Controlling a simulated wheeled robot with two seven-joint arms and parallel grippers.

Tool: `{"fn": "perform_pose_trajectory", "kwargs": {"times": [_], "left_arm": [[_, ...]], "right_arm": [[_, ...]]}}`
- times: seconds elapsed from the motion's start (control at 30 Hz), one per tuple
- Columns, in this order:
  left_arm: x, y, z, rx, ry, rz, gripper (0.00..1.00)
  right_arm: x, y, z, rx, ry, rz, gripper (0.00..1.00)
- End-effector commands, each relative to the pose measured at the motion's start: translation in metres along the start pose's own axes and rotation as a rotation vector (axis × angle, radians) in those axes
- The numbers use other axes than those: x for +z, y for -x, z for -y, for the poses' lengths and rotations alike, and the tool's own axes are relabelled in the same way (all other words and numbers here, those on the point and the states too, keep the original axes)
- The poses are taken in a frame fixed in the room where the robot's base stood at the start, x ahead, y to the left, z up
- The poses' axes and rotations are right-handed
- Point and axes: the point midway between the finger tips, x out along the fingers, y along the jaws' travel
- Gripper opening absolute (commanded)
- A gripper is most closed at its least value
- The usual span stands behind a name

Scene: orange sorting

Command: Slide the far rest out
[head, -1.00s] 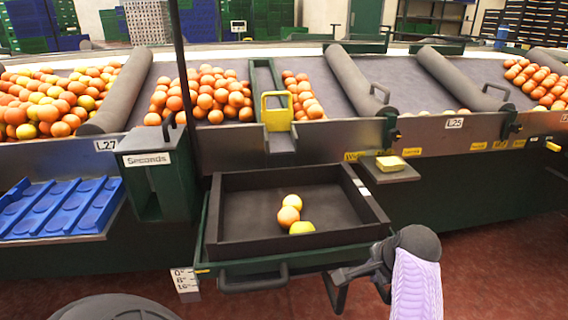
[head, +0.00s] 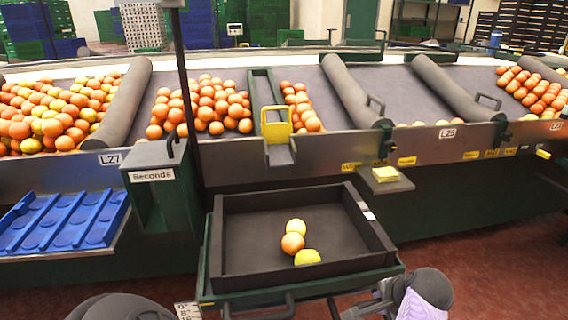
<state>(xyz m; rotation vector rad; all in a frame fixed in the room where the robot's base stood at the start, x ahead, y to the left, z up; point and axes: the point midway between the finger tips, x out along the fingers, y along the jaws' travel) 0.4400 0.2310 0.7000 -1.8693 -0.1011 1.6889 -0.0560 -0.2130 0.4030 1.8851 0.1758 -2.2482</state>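A green pull-out rest (head: 212,292) juts toward me from under the belt's edge. It carries a shallow dark tray (head: 240,276) with a few fruits in it, orange and yellow. A dark bar handle (head: 258,311) at its front is partly cut off by the bottom edge. I cannot tell whether this is the far rest; no other rest shows clearly. My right gripper (head: 357,306) is low at the tray's front right corner, partly out of frame. Its fingers are too cropped to tell open from shut, or whether they touch the rest. My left gripper is not in view.
A green bin (head: 160,207) labelled Seconds stands left of the tray, beside a dark upright post (head: 186,90). A blue tray (head: 60,215) is further left. A small shelf (head: 388,187) with yellow slips juts out at right. Red floor (head: 475,265) is clear at right.

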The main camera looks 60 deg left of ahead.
Motion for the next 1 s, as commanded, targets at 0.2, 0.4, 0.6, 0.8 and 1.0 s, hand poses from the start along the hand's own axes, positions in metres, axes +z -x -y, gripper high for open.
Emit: {"fn": "perform_pose_trajectory", "kwargs": {"times": [0.2,0.4,0.6,0.8,1.0], "left_arm": [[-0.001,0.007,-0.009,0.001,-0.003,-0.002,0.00],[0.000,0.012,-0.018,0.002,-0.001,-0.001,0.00],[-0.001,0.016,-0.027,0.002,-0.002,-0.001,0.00],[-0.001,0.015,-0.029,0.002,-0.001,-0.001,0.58],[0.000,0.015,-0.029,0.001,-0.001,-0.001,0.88]], "right_arm": [[-0.001,0.009,-0.001,0.001,-0.001,-0.007,0.88],[-0.002,0.015,-0.002,0.004,-0.001,-0.012,0.88],[-0.002,0.021,-0.006,0.010,0.001,-0.015,0.88],[-0.001,0.020,-0.009,0.014,0.002,-0.014,0.88],[-0.002,0.020,-0.009,0.014,0.002,-0.015,0.88]]}}
